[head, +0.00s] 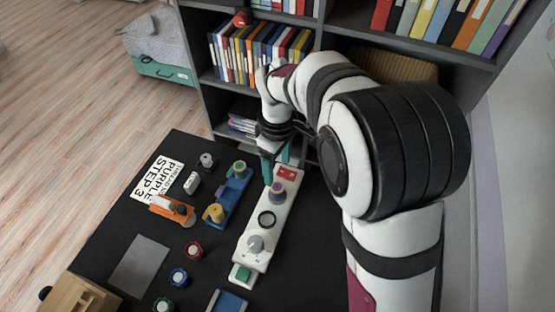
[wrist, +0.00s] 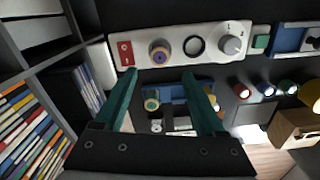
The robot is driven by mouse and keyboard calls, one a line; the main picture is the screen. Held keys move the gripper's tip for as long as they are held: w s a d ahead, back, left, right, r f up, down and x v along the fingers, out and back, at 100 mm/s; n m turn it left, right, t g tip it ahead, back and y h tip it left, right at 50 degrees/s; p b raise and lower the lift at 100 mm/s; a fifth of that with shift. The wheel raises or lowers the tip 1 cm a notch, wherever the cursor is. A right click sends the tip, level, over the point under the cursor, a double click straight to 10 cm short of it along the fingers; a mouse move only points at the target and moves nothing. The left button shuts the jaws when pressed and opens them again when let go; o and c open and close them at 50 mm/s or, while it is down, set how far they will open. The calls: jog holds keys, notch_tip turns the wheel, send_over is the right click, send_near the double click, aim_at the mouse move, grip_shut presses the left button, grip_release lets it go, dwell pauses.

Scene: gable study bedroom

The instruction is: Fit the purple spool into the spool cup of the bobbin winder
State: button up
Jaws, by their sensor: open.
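The bobbin winder (head: 247,259) is a long white unit with a red panel at its far end, a black ring, a grey knob and a green block. It also shows in the wrist view (wrist: 214,57). The purple spool (head: 277,188) stands upright on the winder between the red panel and the black ring (head: 267,220); it also shows in the wrist view (wrist: 160,51). I cannot tell how deep it sits, or whether a cup surrounds its base. My gripper (head: 276,166) is open and empty near the winder's far end, its teal fingers (wrist: 160,76) apart from the spool.
A blue holder (head: 232,193) left of the winder carries a green spool (head: 240,167) and a yellow spool (head: 215,212). An orange tool (head: 171,209), a printed card (head: 158,178) and several loose spools lie further left. A bookshelf (head: 203,100) stands behind the black table.

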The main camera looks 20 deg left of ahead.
jog(key=s+d+r+m, duration=0.3)
jog(key=d+r+m, duration=0.1)
jog(key=d, duration=0.2)
jog(key=s+d+r+m, duration=0.3)
jog(key=d+r+m, duration=0.15)
jog(key=d, duration=0.25)
jog(key=s+d+m+y, duration=0.1)
jog(key=s+d+m, duration=0.3)
jog(key=s+m, duration=0.2)
jog(key=s+d+m, duration=0.4)
jog(key=s+m, duration=0.3)
jog(key=s, duration=0.1)
jog(key=shift+s+f+y, duration=0.35)
jog(key=shift+y, duration=0.05)
